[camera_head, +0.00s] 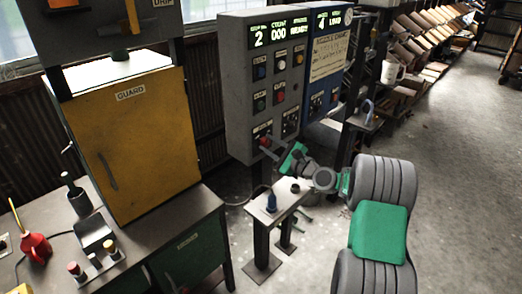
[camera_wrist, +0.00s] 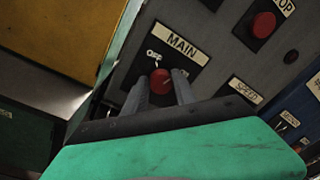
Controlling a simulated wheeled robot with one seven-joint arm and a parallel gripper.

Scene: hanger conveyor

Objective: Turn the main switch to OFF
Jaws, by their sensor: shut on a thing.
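The main switch is a red knob on a dark plate marked MAIN, low on the grey control panel (camera_head: 250,95). In the wrist view the red knob (camera_wrist: 161,80) sits just below the word OFF, between my two grey fingers. My gripper (camera_wrist: 158,92) is shut on the knob, one finger on each side. In the head view my gripper (camera_head: 270,147) reaches the lower left of the panel, and the fingers partly cover the main switch (camera_head: 262,138). The knob's exact pointing direction cannot be told.
A red STOP button (camera_wrist: 263,25) and a SPEED plate (camera_wrist: 242,91) lie right of the switch. A blue panel (camera_head: 325,60) adjoins at right. A yellow guard cabinet (camera_head: 130,150) stands left. A small stand (camera_head: 285,203) is below my forearm. Open floor lies at right.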

